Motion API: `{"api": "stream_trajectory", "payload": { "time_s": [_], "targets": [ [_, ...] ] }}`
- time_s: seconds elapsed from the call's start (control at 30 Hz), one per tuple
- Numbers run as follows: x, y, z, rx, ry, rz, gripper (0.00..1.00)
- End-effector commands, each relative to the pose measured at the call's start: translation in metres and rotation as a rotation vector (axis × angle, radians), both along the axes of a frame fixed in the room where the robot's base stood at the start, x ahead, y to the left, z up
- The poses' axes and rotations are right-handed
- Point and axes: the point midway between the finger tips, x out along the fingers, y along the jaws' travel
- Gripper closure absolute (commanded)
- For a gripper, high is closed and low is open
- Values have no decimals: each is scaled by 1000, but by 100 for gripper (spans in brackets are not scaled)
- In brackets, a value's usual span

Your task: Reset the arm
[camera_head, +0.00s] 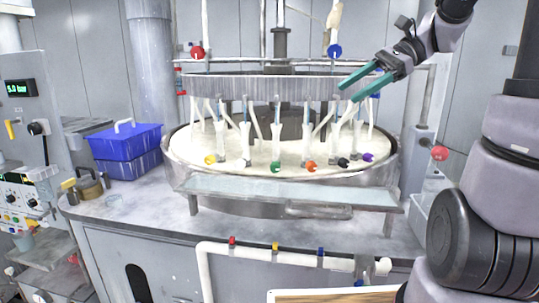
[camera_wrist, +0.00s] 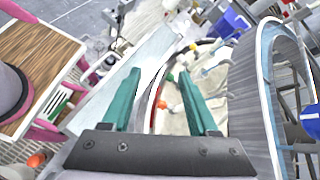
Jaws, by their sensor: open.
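My gripper (camera_head: 361,83) is at the upper right in the head view, raised above the right side of the round polishing machine. Its two teal fingers stand apart with nothing between them. In the wrist view my gripper (camera_wrist: 155,92) shows both fingers spread, with the pale platen surface (camera_wrist: 178,110) below and beyond them. In the head view the round platen basin (camera_head: 180,160) has a grey ring (camera_head: 255,87) over it.
A glass shelf (camera_head: 290,190) runs along the machine's front. A blue box (camera_head: 125,145) stands at the left near a control panel (camera_head: 20,190). A pipe with coloured valves (camera_head: 275,252) crosses the cabinet front. A wooden-topped table (camera_wrist: 35,58) shows in the wrist view.

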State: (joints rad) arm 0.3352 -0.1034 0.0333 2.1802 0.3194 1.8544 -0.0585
Motion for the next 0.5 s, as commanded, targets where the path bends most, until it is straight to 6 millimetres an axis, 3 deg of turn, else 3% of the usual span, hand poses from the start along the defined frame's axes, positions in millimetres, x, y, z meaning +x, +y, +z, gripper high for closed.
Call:
{"api": "stream_trajectory", "payload": {
  "time_s": [0.03,0.2,0.5],
  "targets": [
    [-20,5,-6,-105,-81,46,40],
    [-61,-7,-30,-457,-381,182,40],
    [-84,-39,-27,-871,-866,323,40]
  ]
}}
